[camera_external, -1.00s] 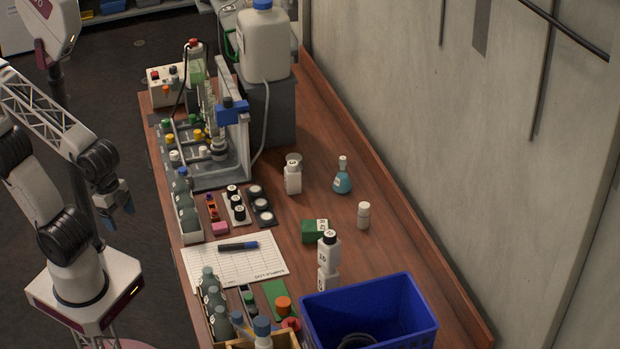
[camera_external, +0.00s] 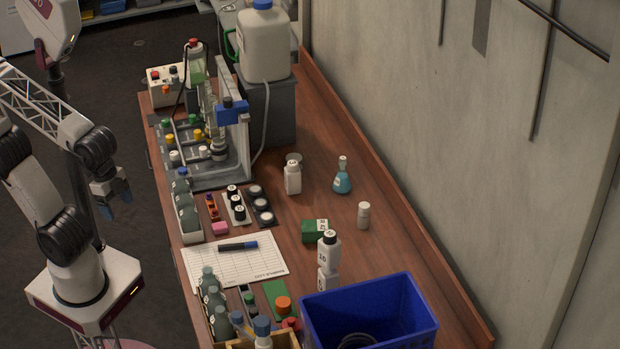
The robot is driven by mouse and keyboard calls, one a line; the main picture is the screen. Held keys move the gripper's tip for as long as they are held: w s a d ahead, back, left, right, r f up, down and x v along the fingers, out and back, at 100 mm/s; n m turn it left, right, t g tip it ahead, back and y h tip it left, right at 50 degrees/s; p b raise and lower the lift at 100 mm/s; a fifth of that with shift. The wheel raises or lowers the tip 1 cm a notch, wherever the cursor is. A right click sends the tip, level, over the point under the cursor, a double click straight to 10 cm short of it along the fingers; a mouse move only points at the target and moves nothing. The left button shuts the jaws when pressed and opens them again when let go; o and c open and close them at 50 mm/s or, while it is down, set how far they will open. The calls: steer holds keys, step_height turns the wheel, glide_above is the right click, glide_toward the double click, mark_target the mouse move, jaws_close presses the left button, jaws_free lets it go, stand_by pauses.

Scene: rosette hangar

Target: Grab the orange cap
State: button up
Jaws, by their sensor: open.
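The orange cap (camera_external: 283,303) is a round, wide cap near the front of the wooden bench. It sits at the green card or pad (camera_external: 272,291), between the small dark rack and the blue crate. My gripper (camera_external: 117,202) has blue fingertips and points down. It is open and empty, left of the bench and over the dark floor, well away from the cap. What lies under the cap is too small to tell.
A blue crate (camera_external: 318,318) stands right of the cap. White bottles (camera_external: 328,262) stand behind it, and grey bottles (camera_external: 212,295) stand to its left. A red cap (camera_external: 291,324) and a wooden box (camera_external: 285,341) are just in front. A paper sheet (camera_external: 215,262) lies flat on the bench.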

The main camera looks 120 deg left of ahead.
steer(key=w+a+r+n+h, duration=0.1)
steer(key=w+a+n+h, duration=0.15)
steer(key=w+n, duration=0.6)
steer(key=w+a+r+n+h, duration=0.15)
steer(key=w+n+h, duration=0.3)
steer(key=w, duration=0.75)
steer(key=w+a+f+n+t+h, duration=0.2)
steer(key=w+a+n+t+h, duration=0.25)
steer(key=w+a+n, duration=1)
steer(key=m+t, duration=0.1)
steer(key=m, duration=0.1)
glide_toward(284, 301)
steer(key=shift+w+d+r+y, duration=0.1)
steer(key=shift+w+d+y, duration=0.2)
steer(key=shift+d, duration=0.3)
steer(key=shift+w+d+r+y, duration=0.15)
steer(key=shift+w+d, duration=0.2)
steer(key=shift+d, duration=0.25)
steer(key=shift+f, duration=0.4)
steer(key=shift+x, duration=1.3)
